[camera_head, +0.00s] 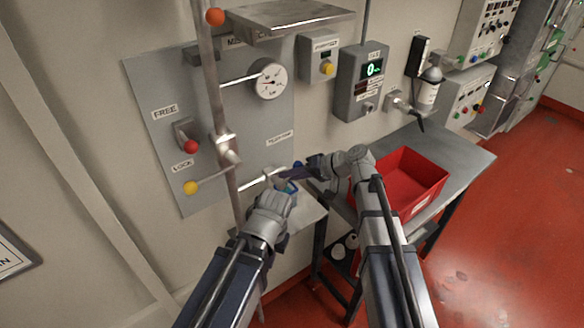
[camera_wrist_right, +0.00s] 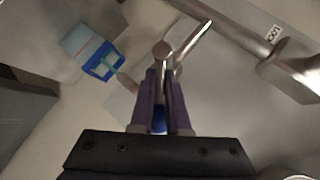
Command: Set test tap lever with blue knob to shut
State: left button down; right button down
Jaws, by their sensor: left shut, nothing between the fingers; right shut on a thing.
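The test tap lever's blue knob (camera_wrist_right: 159,120) sits between the purple fingers of my right gripper (camera_wrist_right: 162,108) in the right wrist view. That gripper is shut on it. The metal tap (camera_wrist_right: 163,52) lies just beyond the fingertips. In the head view the blue knob (camera_head: 297,165) shows only partly beside my right gripper (camera_head: 290,174), below the small label on the panel. My left gripper (camera_head: 274,186) is shut and empty, close below and left of the right one, and hides part of the tap. The lever's exact angle is hard to tell.
A clear vessel with a blue rim (camera_wrist_right: 103,62) is near the tap. A red bin (camera_head: 425,178) stands on the metal table (camera_head: 462,155) at right. A gauge (camera_head: 270,79) hangs above.

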aim_at(278, 180)
jog(key=n+h+p, duration=0.1)
jog(key=s+a+n+t+h+p, duration=0.1)
jog(key=s+r+h+p, duration=0.1)
jog(key=h, duration=0.1)
jog(key=shift+a+n+t+p, duration=0.3)
jog(key=shift+n+p, duration=0.1)
jog(key=shift+s+a+f+n+t+h, duration=0.15)
jog(key=shift+a+n+t+h, duration=0.2)
jog(key=shift+t+h, duration=0.3)
jog(key=shift+s+a+n+t+h, duration=0.1)
jog(key=shift+n+t+h, duration=0.45)
jog(key=shift+h, duration=0.3)
